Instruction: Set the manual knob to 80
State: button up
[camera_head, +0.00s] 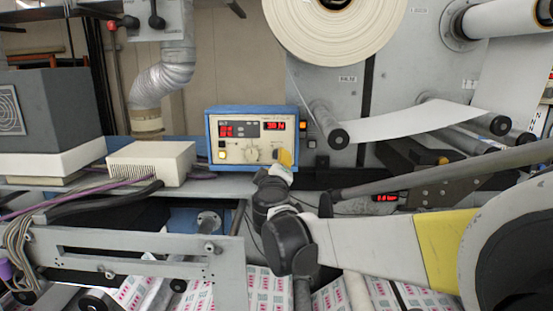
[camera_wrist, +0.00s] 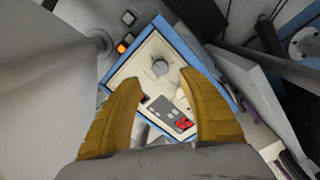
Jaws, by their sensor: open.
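The control box (camera_head: 227,158) is blue with a cream front panel and red lit displays, on the bench in the head view. A round grey knob (camera_wrist: 160,67) shows on its panel in the wrist view. My gripper (camera_head: 285,158) is at the lower right of the panel in the head view and covers part of it. In the wrist view my gripper (camera_wrist: 163,81) has its two yellow fingers apart, with the knob between and just beyond their tips. No contact with the knob shows. The knob's setting and the labels are too small to read.
A cream box (camera_head: 150,162) stands left of the control box. Cables (camera_head: 120,187) run along the bench. A large paper roll (camera_head: 335,30) hangs above, and a roller (camera_head: 328,125) juts out at the right. An orange lit switch (camera_wrist: 121,48) is beside the control box.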

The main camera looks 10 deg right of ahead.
jog(key=v, duration=0.5)
jog(key=shift+d+f, duration=0.1)
jog(key=s+d+f+m+g+h+b, duration=0.1)
jog(key=s+d+f+m+g+b, duration=0.25)
jog(key=s+f+b, duration=0.5)
jog(key=s+d+f+m+g+b, duration=0.2)
jog(key=s+d+f+b, duration=0.25)
jog(key=f, duration=0.65)
jog(key=s+a+f+m+g+y+b, duration=0.1)
jog(key=s+a+f+g+y+b, duration=0.1)
jog(key=s+f+b, duration=0.3)
jog(key=s+a+f+m+g+y+b, duration=0.1)
jog(key=s+a+f+g+y+b, duration=0.2)
jog(key=s+f, duration=1.1)
notch_tip(320, 180, down, 6)
jog(key=b, duration=0.3)
jog(key=shift+m+y+b, duration=0.3)
jog(key=shift+m, duration=0.05)
jog(key=shift+s, duration=0.1)
